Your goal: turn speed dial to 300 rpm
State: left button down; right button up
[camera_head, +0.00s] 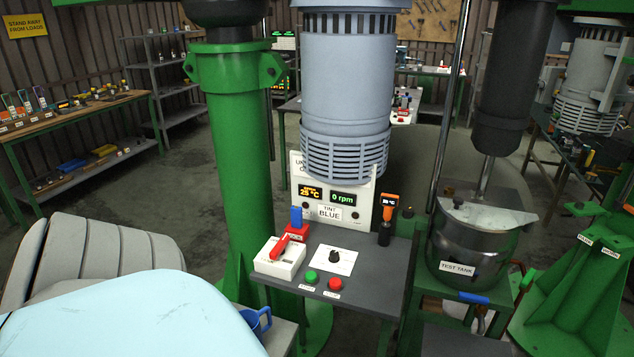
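The speed dial (334,257) is a small black knob on a white plate (346,267), set on the grey control shelf (385,265). The plate's markings are too small to read. Behind it, a white panel carries a green readout (343,199) showing 0 rpm and an orange readout (311,192) showing about 25 °C. A green button (311,277) and a red button (335,284) sit in front of the dial. Neither of my grippers shows in the head view, and nothing touches the dial.
A white box with a red lever (285,242) stands left of the dial. An orange-and-black handheld device (387,215) stands behind right. A metal test tank (470,240) is to the right, a green column (238,150) to the left.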

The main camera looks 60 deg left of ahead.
aim_at(334, 258)
jog(key=u, duration=1.6)
